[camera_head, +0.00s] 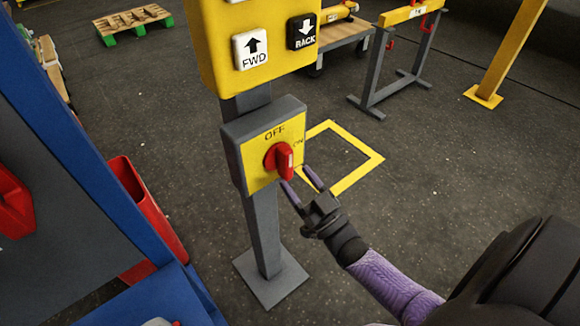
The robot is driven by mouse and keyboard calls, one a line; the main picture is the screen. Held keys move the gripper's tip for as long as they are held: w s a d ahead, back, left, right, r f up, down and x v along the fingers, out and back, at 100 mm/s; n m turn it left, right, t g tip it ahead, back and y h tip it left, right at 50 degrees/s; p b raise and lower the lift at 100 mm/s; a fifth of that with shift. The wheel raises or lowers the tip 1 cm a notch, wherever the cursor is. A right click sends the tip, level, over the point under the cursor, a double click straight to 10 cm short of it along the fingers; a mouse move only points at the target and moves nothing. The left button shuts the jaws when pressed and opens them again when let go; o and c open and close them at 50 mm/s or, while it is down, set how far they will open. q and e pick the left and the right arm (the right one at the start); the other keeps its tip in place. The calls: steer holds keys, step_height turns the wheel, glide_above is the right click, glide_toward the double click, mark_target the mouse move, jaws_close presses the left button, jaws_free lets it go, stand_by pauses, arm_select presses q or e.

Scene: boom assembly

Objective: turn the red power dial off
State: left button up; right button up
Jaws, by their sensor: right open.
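The red power dial (280,161) sits on a yellow plate (261,180) on the front of a grey box on a post. The plate is marked OFF at the top and ON at the right. The dial's raised handle looks turned toward the ON side. My right gripper (297,178) comes in from the lower right. Its two purple fingers are spread, with the tips close to the lower right of the dial. I cannot tell whether a fingertip touches it. My left gripper is not in view.
A blue frame (95,160) with a red bin (148,210) stands at the left. Open floor with a yellow marked square (372,160) lies behind.

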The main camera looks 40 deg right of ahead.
steer(key=v, duration=0.6)
steer(key=shift+s, duration=0.2)
steer(key=shift+f, duration=0.15)
